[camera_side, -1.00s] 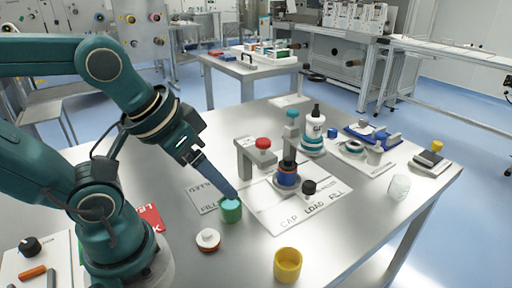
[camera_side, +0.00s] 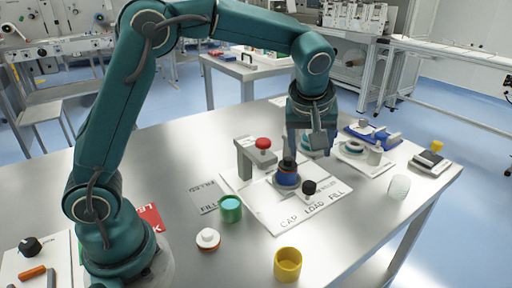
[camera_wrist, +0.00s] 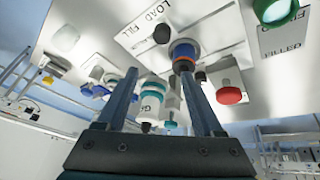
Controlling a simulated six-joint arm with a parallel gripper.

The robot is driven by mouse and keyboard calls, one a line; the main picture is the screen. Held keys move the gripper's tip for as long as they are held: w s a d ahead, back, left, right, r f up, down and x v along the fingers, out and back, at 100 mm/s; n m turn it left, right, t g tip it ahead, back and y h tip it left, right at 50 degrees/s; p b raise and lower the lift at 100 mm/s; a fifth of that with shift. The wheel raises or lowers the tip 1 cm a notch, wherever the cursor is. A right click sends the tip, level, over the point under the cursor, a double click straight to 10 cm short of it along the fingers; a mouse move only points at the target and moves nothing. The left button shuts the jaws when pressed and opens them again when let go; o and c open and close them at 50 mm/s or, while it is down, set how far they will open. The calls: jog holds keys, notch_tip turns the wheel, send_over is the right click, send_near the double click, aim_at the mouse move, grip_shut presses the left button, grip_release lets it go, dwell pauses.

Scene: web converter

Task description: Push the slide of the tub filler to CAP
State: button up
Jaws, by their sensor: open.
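The tub filler has a white base plate (camera_side: 262,205) marked CAP, LOAD and FILL. A blue tub with a dark top (camera_side: 286,174) stands on its slide, and the slide's black knob (camera_side: 309,187) is beside the LOAD word. A red-knobbed head (camera_side: 263,143) stands on a grey post at the CAP side. My gripper (camera_side: 316,145) points down behind and right of the tub, apart from the knob. In the wrist view its fingers (camera_wrist: 159,72) are spread and empty, with the blue tub (camera_wrist: 183,52) and knob (camera_wrist: 162,33) beyond them. The filler head is mostly hidden by my gripper.
A green tub (camera_side: 231,209) is by the FILLED card (camera_side: 203,197). A clear cup (camera_side: 398,187) and a blue fixture (camera_side: 375,136) are at right. The front plate edge is clear.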

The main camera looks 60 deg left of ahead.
jog(key=g, duration=0.1)
send_over(311, 184)
jog(key=s+d, duration=0.1)
jog(key=s, duration=0.1)
jog(key=shift+m, duration=0.4)
notch_tip(311, 184, down, 6)
jog(key=shift+w+d+r, duration=0.1)
jog(key=shift+d+r, duration=0.05)
jog(key=shift+r, duration=0.1)
jog(key=shift+x, duration=2.2)
grip_shut()
jog(key=shift+r, duration=0.1)
